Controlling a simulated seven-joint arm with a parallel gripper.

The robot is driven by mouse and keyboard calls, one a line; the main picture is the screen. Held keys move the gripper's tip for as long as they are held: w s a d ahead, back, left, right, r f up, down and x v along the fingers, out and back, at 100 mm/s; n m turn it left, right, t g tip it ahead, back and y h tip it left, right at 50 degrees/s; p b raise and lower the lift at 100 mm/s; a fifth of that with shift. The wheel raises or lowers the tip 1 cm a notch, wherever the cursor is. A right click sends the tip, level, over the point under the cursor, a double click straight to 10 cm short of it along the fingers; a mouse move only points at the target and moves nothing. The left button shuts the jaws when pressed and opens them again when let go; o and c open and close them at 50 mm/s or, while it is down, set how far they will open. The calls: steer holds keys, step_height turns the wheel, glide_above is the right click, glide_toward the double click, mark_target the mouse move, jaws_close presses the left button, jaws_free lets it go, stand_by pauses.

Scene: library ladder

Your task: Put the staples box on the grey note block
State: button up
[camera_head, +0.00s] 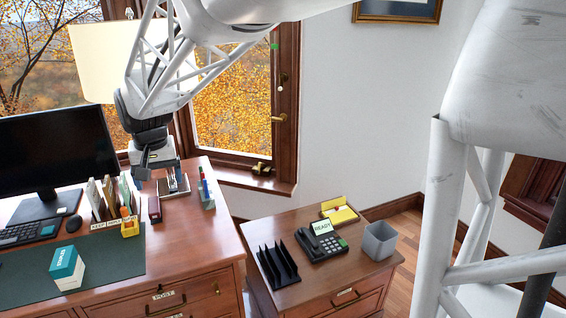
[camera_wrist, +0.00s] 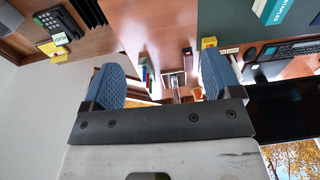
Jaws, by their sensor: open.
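The staples box (camera_head: 66,268), teal and white with lettering on it, stands on the dark green desk mat at the front left. Part of a teal box with white lettering also shows at the top of the wrist view (camera_wrist: 272,10). A grey box-like thing (camera_head: 380,241) stands on the right side cabinet. It may be the grey note block, but its top looks hollow and I cannot tell for sure. My gripper (camera_head: 157,168) is open and empty above the back of the desk, far from both. Its two blue-grey fingers stand wide apart in the wrist view (camera_wrist: 165,72).
A monitor (camera_head: 58,150), keyboard (camera_head: 25,234) and mouse (camera_head: 74,223) are on the left. A file rack (camera_head: 110,198), yellow holder (camera_head: 130,227) and pen holder (camera_head: 207,199) stand on the desk. The cabinet holds a black rack (camera_head: 278,265), phone (camera_head: 322,243) and yellow tray (camera_head: 340,212). The desk's front right is clear.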

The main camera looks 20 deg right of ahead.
steer(key=s+d+f, duration=0.1)
steer(key=s+d, duration=0.5)
steer(key=s, duration=0.4)
steer(key=s+d+f, duration=0.1)
steer(key=s+d, duration=0.6)
steer(key=s, duration=0.4)
steer(key=s+d+f+t, duration=0.1)
steer(key=s+d, duration=0.6)
steer(key=s, duration=0.3)
steer(key=shift+s+d+h, duration=0.2)
steer(key=shift+s+h, duration=0.1)
steer(key=shift+s, duration=0.1)
steer(key=shift+f, duration=0.1)
